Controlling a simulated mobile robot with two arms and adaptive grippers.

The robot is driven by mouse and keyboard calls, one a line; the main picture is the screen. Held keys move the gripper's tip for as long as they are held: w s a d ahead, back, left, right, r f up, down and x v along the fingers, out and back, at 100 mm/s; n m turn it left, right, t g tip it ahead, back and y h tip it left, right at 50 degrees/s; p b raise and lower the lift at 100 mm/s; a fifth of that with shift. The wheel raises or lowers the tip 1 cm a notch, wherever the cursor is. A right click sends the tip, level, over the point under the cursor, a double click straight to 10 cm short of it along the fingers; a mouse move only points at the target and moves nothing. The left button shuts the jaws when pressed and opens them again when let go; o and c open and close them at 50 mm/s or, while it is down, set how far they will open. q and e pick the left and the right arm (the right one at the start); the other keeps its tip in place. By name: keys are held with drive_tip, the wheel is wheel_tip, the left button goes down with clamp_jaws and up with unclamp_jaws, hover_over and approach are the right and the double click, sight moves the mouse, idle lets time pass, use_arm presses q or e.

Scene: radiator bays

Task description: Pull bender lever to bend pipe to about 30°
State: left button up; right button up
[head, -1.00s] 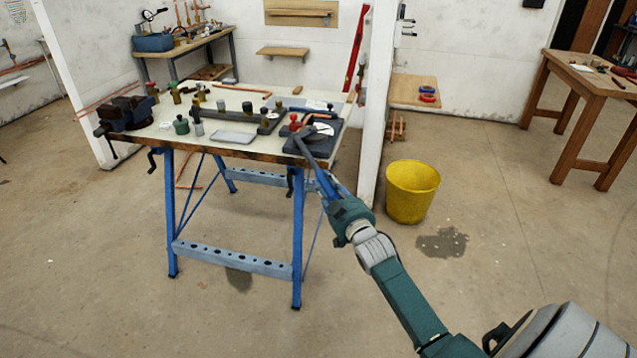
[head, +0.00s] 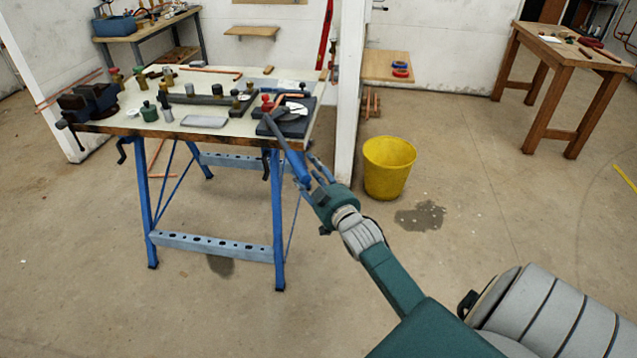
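The pipe bender (head: 287,122) sits at the right front corner of the workbench in the head view. The bender's long lever (head: 286,146) slopes down past the bench's front edge to a blue handle end. My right gripper (head: 311,174) is at this handle end, off the bench. One finger stands visibly apart from the handle on its right, so the gripper looks open. The other finger is hard to tell from the handle. My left gripper is out of view.
The workbench (head: 225,127) carries a vise (head: 88,103), a grey tray (head: 205,122) and several small fittings. A yellow bucket (head: 388,168) stands on the floor right of the gripper, past a white partition edge (head: 346,110). Open floor lies in front.

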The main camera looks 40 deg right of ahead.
drive_tip(key=v, duration=1)
drive_tip(key=shift+r, duration=0.15)
